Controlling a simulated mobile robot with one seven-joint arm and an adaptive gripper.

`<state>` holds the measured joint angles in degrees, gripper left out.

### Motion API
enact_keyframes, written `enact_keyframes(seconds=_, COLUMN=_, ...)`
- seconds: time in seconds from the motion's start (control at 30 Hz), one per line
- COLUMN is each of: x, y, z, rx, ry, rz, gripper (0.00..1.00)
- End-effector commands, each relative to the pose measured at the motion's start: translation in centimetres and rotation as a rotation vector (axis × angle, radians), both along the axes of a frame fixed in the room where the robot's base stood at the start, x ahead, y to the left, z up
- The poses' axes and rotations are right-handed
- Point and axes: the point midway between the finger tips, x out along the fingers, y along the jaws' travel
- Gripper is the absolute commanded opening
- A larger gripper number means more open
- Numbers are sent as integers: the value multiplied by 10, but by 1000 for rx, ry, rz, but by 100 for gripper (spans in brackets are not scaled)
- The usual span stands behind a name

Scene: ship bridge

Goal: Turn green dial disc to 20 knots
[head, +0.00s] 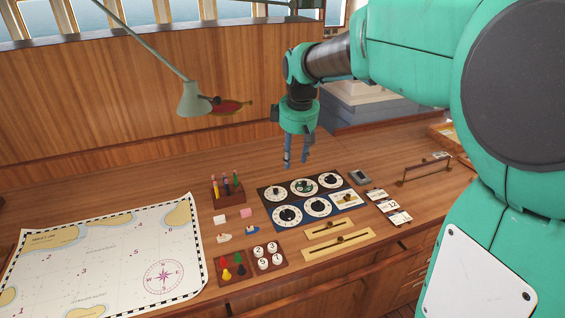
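A dark panel on the wooden desk carries several round dials in two rows. The dial with a green middle (303,186) is the centre one of the back row. Its scale marks are too small to read, so I cannot tell its setting. My gripper (296,162) points down above the back edge of the panel, apart from the dials. Its two fingers are spread with a gap between them, and nothing shows in it.
Other dials (288,215) sit close around the green one. Two brass slider plates (338,246) lie in front, cards (389,206) to the right. A rack of coloured pegs (228,190) stands left, beside a chart (110,255). A lamp (194,99) hangs at the back left.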

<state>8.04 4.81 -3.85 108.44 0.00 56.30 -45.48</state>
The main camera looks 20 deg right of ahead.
Motion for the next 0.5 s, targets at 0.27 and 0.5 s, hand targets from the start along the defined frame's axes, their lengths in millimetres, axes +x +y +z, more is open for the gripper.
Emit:
enact_keyframes(seconds=0.27, x=63, y=-28, z=-9, rx=-25, ry=51, rz=114, gripper=37)
enact_keyframes(seconds=0.5, x=111, y=-53, z=-27, rx=-41, ry=92, rz=216, gripper=37)
